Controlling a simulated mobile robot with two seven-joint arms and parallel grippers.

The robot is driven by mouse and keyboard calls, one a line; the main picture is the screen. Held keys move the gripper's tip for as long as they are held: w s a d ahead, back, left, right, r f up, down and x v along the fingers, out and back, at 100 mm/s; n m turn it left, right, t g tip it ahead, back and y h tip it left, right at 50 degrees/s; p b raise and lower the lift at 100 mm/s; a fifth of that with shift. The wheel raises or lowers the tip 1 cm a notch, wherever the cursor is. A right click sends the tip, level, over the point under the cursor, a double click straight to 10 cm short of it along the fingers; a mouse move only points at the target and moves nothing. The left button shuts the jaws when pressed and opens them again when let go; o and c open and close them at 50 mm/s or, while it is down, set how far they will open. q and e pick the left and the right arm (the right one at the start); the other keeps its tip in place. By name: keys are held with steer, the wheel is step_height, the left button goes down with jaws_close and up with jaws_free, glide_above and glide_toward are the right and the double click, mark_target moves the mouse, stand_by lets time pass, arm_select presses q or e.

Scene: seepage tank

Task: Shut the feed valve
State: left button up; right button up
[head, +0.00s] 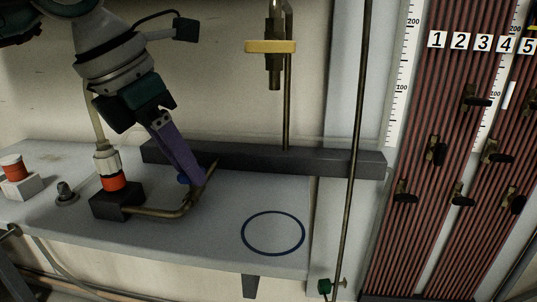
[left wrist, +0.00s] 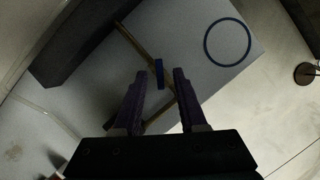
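A small blue valve handle (head: 183,180) sits on a thin brass pipe (head: 150,212) low over the grey bench. No label shows which valve is the feed valve. My left gripper (head: 193,178), with purple fingers, reaches down to the pipe and partly covers this handle. In the left wrist view the blue handle (left wrist: 159,73) appears edge-on between the two fingertips, with a gap on each side. The left gripper (left wrist: 160,76) is open and holds nothing. Whether a fingertip touches the pipe cannot be told. My right gripper is in neither view.
A yellow-handled tap (head: 270,47) hangs above a dark bar (head: 335,162). A black block with a red-and-white fitting (head: 113,181) stands left of my gripper. A blue ring (head: 273,233) marks clear bench. A tube board (head: 450,150) with clamps is at right.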

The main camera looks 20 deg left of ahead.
arm_select(q)
jaws_close()
stand_by(0.3)
steer(key=shift+m, duration=0.3)
steer(key=m+h, duration=0.1)
steer(key=m, duration=0.1)
steer(key=m+g, duration=0.1)
steer(key=m, duration=0.2)
steer(key=shift+w+a+h, duration=0.2)
steer(key=shift+h, duration=0.2)
steer(key=m+g, duration=0.1)
steer(key=m, duration=0.1)
steer(key=m+g, duration=0.1)
steer(key=m, duration=0.2)
steer(key=shift+w+h, duration=0.15)
steer(key=shift+h, duration=0.25)
steer(key=shift+o, duration=0.2)
jaws_free()
steer(key=shift+a, duration=0.1)
